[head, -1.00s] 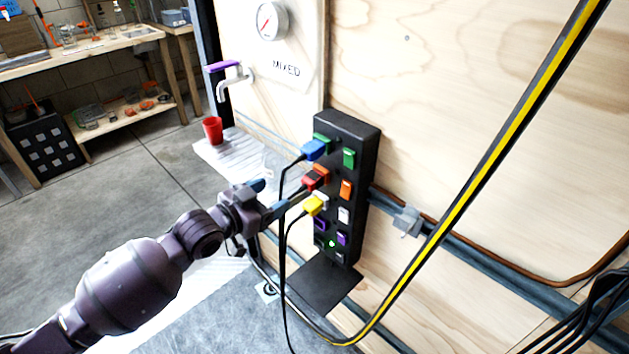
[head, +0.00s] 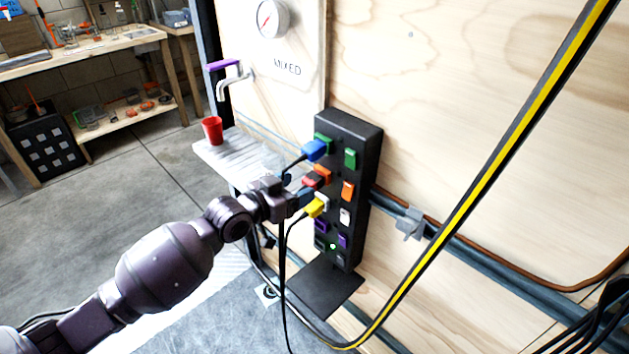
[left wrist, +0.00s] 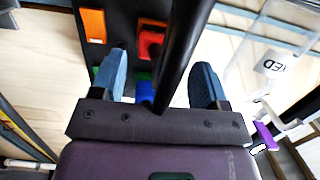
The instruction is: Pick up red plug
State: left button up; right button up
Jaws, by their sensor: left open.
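The red plug (head: 312,180) sits in the black power strip (head: 350,190), between the blue plug (head: 314,149) above and the yellow plug (head: 315,208) below. My left gripper (head: 304,192) is open at the red plug and partly covers it. In the left wrist view, the red plug (left wrist: 150,42) shows beyond my left gripper (left wrist: 161,65), between its two spread blue fingers. A thick black cable runs between the fingers and hides part of the plug. I cannot tell whether the fingers touch the plug. My right gripper is not in view.
Cables hang from the plugs close to my left gripper. A yellow-black cable (head: 480,175) crosses in front of the wooden wall at the right. A red cup (head: 212,130) stands on a ledge under a purple-handled tap (head: 222,66). A workbench stands at the back left.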

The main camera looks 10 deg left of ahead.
aim_at(306, 185)
pick_arm(q)
jog(key=x, duration=0.3)
jog(key=shift+w+d+f+b, duration=0.1)
jog(key=shift+w+d+b, duration=0.05)
jog(key=shift+d+b, duration=0.25)
jog(key=shift+w+d, duration=0.15)
jog(key=shift+w, duration=0.1)
jog(key=c, duration=1.1)
